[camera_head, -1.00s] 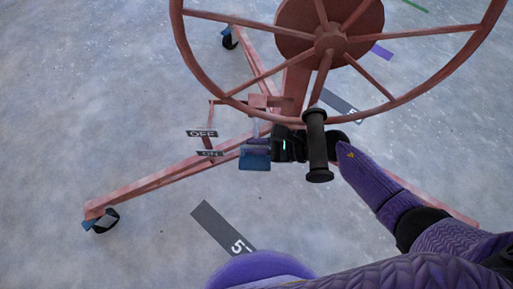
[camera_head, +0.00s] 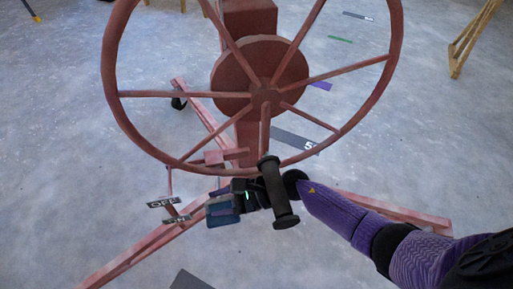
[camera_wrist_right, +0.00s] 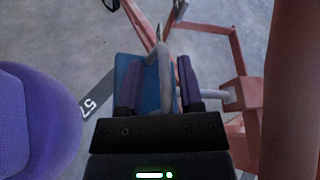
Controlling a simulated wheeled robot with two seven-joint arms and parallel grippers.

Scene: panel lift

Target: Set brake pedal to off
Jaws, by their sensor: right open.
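The brake pedal (camera_head: 223,219) is a small blue plate low on the red panel lift, below the large wheel. Its OFF label (camera_head: 163,203) and ON label (camera_head: 176,220) are left of it, with OFF above ON. My right gripper (camera_head: 228,202) is at the pedal and partly covers it. In the right wrist view the fingers (camera_wrist_right: 159,85) are apart, with a grey curved bar (camera_wrist_right: 164,75) between them and the blue pedal (camera_wrist_right: 150,100) behind. Whether they touch it I cannot tell. My left gripper is not in view.
The large red wheel (camera_head: 118,93) stands just above my right gripper. A black handle (camera_head: 278,192) hangs from its rim, close in front of my wrist. Red lift legs (camera_head: 130,262) spread over the grey floor. Open floor lies at the left.

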